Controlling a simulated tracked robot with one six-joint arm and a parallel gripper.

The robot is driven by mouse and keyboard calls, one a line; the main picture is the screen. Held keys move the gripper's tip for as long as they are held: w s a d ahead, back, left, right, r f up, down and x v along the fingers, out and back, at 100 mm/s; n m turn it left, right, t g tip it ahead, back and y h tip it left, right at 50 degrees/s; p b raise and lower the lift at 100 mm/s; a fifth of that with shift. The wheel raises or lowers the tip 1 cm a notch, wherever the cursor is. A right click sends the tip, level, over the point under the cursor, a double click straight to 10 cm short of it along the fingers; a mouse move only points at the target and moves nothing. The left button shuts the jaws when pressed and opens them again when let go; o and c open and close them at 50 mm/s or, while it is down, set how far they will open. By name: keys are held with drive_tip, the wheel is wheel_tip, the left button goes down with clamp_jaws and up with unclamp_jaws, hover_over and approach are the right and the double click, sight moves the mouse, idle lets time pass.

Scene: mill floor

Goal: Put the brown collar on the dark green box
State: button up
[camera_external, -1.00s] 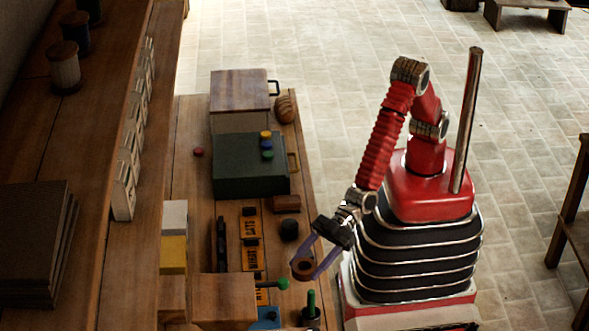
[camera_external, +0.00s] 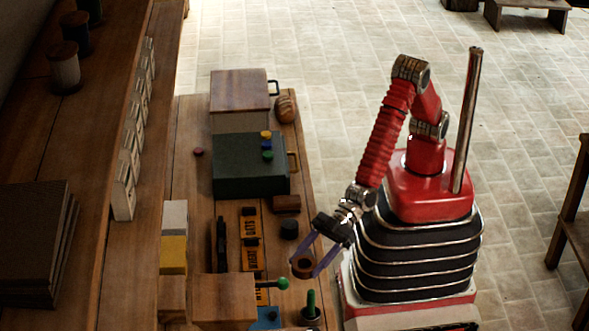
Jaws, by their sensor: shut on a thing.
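The brown collar (camera_external: 303,267) is a short ring with a dark hole. My gripper (camera_external: 305,258) is shut on it, its two purple fingers on either side, over the right edge of the bench. Whether the collar touches the bench is hard to tell. The dark green box (camera_external: 235,176) stands farther back on the bench, with a brass handle on its right side. Yellow, blue and green round pieces (camera_external: 266,145) lie on its top near the right edge.
A wooden-topped box (camera_external: 238,88) and a brown loaf-like object (camera_external: 285,108) stand behind the green box. A brown block (camera_external: 286,203), a black cylinder (camera_external: 289,229) and lettered orange plates (camera_external: 250,225) lie in front. A green peg (camera_external: 311,303) stands near the bench's front.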

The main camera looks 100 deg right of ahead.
drive_tip(key=w+d+r+m+t+h, duration=0.1)
drive_tip(key=w+d+r+m+h, duration=0.15)
drive_tip(key=w+d, duration=1)
drive_tip(key=w+d+r+m+t+h, duration=0.15)
drive_tip(key=w+d+r, duration=0.25)
drive_tip(key=w+d, duration=0.85)
drive_tip(key=d+r, duration=0.3)
drive_tip(key=d, duration=0.9)
drive_tip(key=d+r, duration=0.3)
drive_tip(key=d, duration=0.8)
drive_tip(key=d+r, duration=0.3)
drive_tip(key=d, duration=0.9)
drive_tip(key=s+a+f+n+g+y, duration=0.3)
drive_tip(key=s+f+n+y, duration=0.1)
drive_tip(key=s, duration=0.5)
drive_tip(key=shift+f+n, duration=0.3)
drive_tip(key=shift+f, duration=0.35)
